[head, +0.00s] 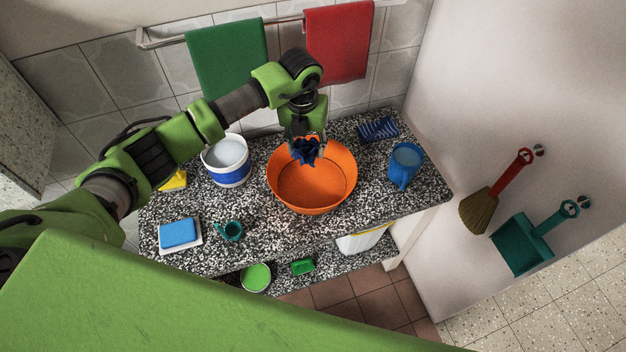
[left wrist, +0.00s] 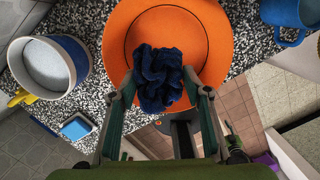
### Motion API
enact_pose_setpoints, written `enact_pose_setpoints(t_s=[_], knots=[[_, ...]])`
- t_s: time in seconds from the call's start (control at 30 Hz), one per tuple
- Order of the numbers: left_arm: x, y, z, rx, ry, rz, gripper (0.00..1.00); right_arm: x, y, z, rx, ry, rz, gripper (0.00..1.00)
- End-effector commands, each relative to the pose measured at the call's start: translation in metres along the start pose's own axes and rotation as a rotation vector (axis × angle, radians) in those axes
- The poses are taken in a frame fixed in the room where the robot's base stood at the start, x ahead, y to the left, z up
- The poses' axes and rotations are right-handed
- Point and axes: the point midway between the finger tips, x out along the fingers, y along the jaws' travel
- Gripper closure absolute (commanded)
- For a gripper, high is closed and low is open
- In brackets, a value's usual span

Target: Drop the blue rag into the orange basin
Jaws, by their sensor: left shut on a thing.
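The blue rag (head: 306,151) is a dark, crumpled cloth held by my left gripper (head: 305,142). In the left wrist view the rag (left wrist: 158,78) hangs between the two fingers of the left gripper (left wrist: 160,92), which are shut on it. The orange basin (head: 318,190) stands on the speckled counter, with the rag over its back part in the head view. The basin (left wrist: 120,35) also shows behind the rag in the left wrist view. I cannot tell whether the rag touches the basin. My right gripper is not in view.
A white and blue bucket (head: 227,162) stands left of the basin and a blue jug (head: 404,165) right of it. A blue sponge (head: 179,232) and a teal cup (head: 230,231) are at the front left.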

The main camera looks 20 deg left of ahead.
Motion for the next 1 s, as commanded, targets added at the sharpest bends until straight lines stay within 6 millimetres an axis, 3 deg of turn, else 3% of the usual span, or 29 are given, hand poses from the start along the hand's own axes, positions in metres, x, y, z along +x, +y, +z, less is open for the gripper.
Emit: enact_pose_setpoints(t_s=[0.03,0.17,0.47,0.5,0.57,1.0], knots=[[0.01,0.0,-0.002,-0.001,0.001,-0.001,0.74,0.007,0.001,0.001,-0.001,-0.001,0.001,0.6],[0.021,0.0,-0.002,-0.001,0.0,0.0,0.74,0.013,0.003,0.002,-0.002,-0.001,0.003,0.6],[0.023,0.0,-0.003,0.001,0.0,0.0,0.74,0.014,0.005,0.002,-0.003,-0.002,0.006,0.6],[0.023,0.0,-0.003,0.001,0.0,0.0,0.53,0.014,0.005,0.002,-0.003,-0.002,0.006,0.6],[0.023,0.0,-0.003,0.001,0.0,0.0,0.38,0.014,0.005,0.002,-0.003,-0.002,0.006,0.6],[0.017,0.0,-0.002,0.001,-0.002,-0.001,0.36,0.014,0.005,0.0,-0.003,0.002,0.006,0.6]])
